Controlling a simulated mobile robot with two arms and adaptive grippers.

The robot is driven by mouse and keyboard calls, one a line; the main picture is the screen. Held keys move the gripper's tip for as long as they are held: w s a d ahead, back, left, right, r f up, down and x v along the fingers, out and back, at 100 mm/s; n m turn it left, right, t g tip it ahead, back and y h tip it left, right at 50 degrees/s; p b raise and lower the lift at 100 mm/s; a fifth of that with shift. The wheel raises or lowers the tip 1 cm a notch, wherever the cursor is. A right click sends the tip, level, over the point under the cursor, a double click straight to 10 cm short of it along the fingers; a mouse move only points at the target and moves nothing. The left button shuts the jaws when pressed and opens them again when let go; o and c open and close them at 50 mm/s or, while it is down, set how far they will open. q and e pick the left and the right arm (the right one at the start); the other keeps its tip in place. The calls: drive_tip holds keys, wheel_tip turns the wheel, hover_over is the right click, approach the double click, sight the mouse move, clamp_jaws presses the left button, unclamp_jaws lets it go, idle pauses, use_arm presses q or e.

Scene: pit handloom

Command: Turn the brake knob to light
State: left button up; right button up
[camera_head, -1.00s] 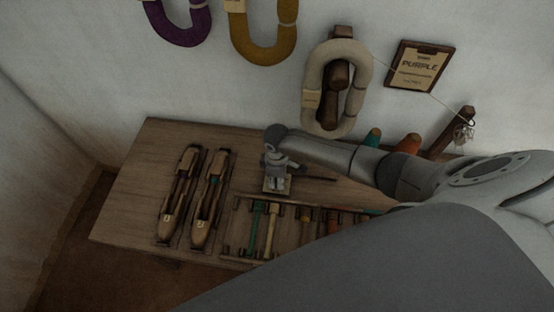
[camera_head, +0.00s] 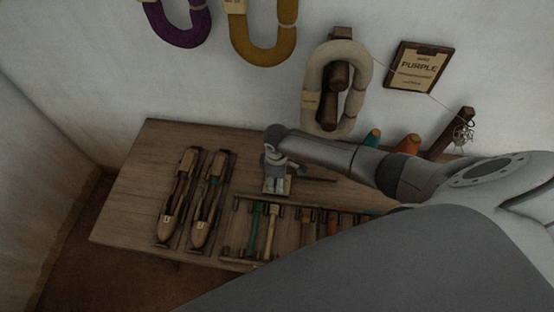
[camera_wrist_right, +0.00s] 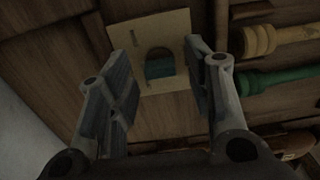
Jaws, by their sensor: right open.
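A pale square plate (camera_wrist_right: 151,50) lies on the wooden table, with a dark rounded spot and a small teal block (camera_wrist_right: 160,67) at its middle. I cannot tell for sure whether this block is the brake knob, and I can read no "light" mark. My right gripper (camera_wrist_right: 165,62) is open, its two fingers on either side of the block and apart from it. In the head view the right gripper (camera_head: 276,184) points down over the same plate (camera_head: 270,192) and hides most of it. My left gripper is not in view.
Two wooden shuttles (camera_head: 206,215) lie on the table (camera_head: 135,185) at left. A rack with green and yellow bobbins (camera_head: 271,232) is just in front of the gripper. Yarn hanks (camera_head: 312,85) and a "PURPLE" sign (camera_head: 419,66) hang on the wall. My right arm covers the right side.

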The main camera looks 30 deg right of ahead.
wheel_tip(320, 180, up, 12)
drive_tip(key=shift+f, duration=0.15)
idle(0.7)
